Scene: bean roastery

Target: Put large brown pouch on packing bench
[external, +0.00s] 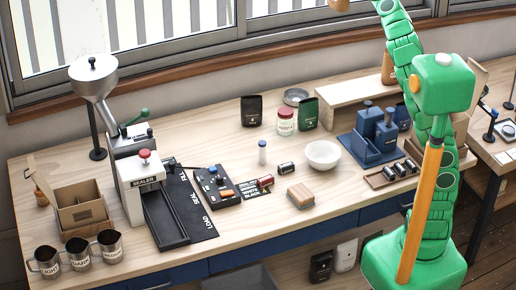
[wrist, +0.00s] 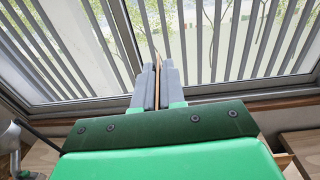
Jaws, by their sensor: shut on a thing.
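My gripper (wrist: 158,78) is shut on a thin brown thing (wrist: 158,62), seen edge-on between the two grey fingers in the wrist view and taken to be the large brown pouch. It is held up in front of the window. In the external view my gripper is out of frame, and only a brown piece (external: 340,4), probably the held pouch, shows at the top edge above the bench. The packing bench (external: 255,225) is the long pale wooden table below. Another brown item (external: 388,70) stands on the wooden riser, partly hidden by my arm.
The bench holds a sealer (external: 140,185), steel cups (external: 78,254), a cardboard box (external: 82,215), a control box (external: 216,187), a white bowl (external: 323,155), a jar (external: 286,124), black and green pouches (external: 251,112) (external: 308,115), and a blue stand (external: 372,140). Bare wood lies front centre.

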